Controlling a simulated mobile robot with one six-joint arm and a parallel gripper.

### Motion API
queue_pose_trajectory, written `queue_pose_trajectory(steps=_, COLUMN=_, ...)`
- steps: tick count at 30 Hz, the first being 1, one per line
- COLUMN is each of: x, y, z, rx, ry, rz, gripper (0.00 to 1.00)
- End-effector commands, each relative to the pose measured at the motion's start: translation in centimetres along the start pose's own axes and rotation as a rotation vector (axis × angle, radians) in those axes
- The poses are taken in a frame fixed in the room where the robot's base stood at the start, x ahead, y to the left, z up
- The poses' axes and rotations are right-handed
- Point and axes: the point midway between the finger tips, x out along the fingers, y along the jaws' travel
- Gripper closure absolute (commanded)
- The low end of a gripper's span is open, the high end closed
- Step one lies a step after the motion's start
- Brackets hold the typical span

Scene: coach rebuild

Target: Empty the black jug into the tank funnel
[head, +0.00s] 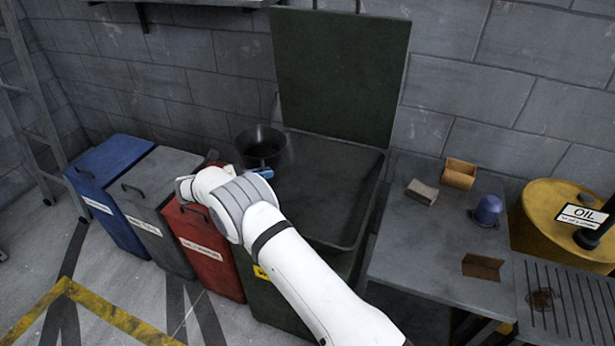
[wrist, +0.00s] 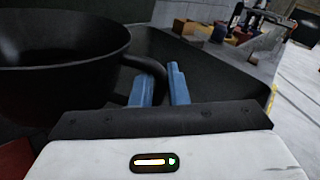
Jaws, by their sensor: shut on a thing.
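The black jug (head: 261,142) is a wide, dark, open-topped vessel near the wall, at the back left corner of the dark green bin. It looks roughly upright; its contents cannot be made out. In the wrist view the jug (wrist: 60,75) fills the left side, with its handle at the blue fingers. My gripper (wrist: 158,88) is shut on the jug's handle; in the head view my arm hides most of the gripper (head: 263,173). At the far right stands a yellow drum (head: 550,200) labelled OIL, with a dark upright piece (head: 590,237) partly cut off; I cannot tell whether this is the funnel.
The open green bin (head: 340,190) has its lid (head: 340,75) raised against the wall. Blue (head: 105,185), grey (head: 150,205) and red (head: 205,245) bins stand left. A grey bench (head: 430,245) holds small blocks and a blue object (head: 487,209).

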Motion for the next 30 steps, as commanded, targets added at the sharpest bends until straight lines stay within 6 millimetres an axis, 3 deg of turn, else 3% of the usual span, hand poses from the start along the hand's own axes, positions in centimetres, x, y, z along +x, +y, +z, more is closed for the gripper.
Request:
queue_pose_trajectory(steps=7, x=0.8, y=-0.7, z=-0.6, rx=0.092, ry=0.093, rz=0.027, gripper=1.00)
queue_pose_trajectory(steps=21, x=3.0, y=-1.0, z=-6.0, rx=0.299, ry=0.308, rz=0.096, gripper=1.00)
queue_pose_trajectory(steps=30, x=4.0, y=-2.1, z=-5.6, rx=0.427, ry=0.441, rz=0.140, gripper=1.00)
